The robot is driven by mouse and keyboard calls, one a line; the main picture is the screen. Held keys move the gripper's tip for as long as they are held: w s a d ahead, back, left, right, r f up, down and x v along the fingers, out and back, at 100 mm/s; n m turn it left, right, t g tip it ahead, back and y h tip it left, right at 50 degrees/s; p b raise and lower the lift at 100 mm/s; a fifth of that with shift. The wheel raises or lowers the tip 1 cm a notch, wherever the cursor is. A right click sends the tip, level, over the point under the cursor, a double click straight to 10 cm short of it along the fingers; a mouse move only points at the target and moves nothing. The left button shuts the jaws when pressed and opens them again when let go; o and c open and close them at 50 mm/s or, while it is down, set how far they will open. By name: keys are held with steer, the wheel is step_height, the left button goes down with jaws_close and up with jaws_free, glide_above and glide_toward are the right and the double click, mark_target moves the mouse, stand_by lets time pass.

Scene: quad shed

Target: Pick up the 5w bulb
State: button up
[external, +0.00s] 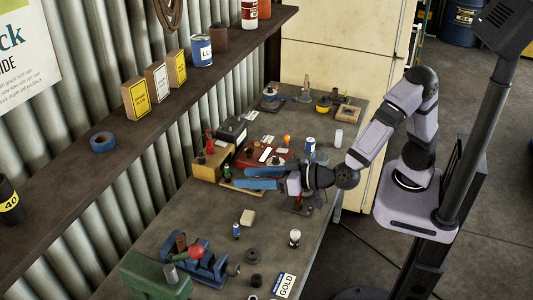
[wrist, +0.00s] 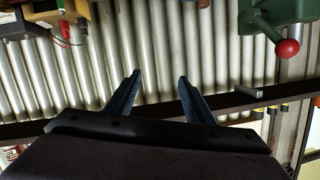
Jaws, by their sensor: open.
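No bulb can be named as the 5w bulb with certainty; no wattage mark is readable. A small white-topped piece with a dark band (external: 295,238), perhaps a bulb, stands on the near part of the bench. A small orange-topped piece (external: 287,139), perhaps another bulb, stands by the red box. My gripper (external: 242,178) is open above the bench's middle, its blue fingers pointing left toward the wall. In the wrist view my gripper (wrist: 160,77) has its fingers apart with nothing between them. No bulb shows there.
A blue vise (external: 205,262) with a red ball and a green machine (external: 155,278) stand at the near left. The shelf (external: 130,140) runs along the wall.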

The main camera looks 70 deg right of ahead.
mark_target(299, 238)
steer(key=s+d+f+m+t+h+b, duration=0.15)
steer(key=s+h, duration=0.25)
steer(key=s, duration=0.4)
steer(key=s+d+f+m+h+b, duration=0.1)
steer(key=s+d+f+h+b, duration=0.15)
steer(key=s+h, duration=0.4)
steer(key=shift+y, duration=0.95)
steer(key=f, duration=1.3)
steer(key=a+f, duration=0.1)
steer(key=f, duration=0.5)
steer(key=shift+s+f, duration=0.25)
steer(key=shift+s, duration=0.1)
steer(key=shift+r+p+x, duration=0.1)
steer(key=shift+p+x, duration=0.9)
steer(key=shift+x, duration=0.55)
steer(key=shift+r+p+x, duration=0.15)
steer(key=shift+p+x, duration=0.85)
steer(key=shift+x, duration=0.55)
steer(key=shift+w+d+f, duration=0.15)
steer(key=shift+w+d, duration=0.15)
steer(key=shift+w, duration=0.2)
steer(key=c, duration=1.1)
steer(key=shift+c, duration=0.2)
steer(key=shift+r, duration=0.25)
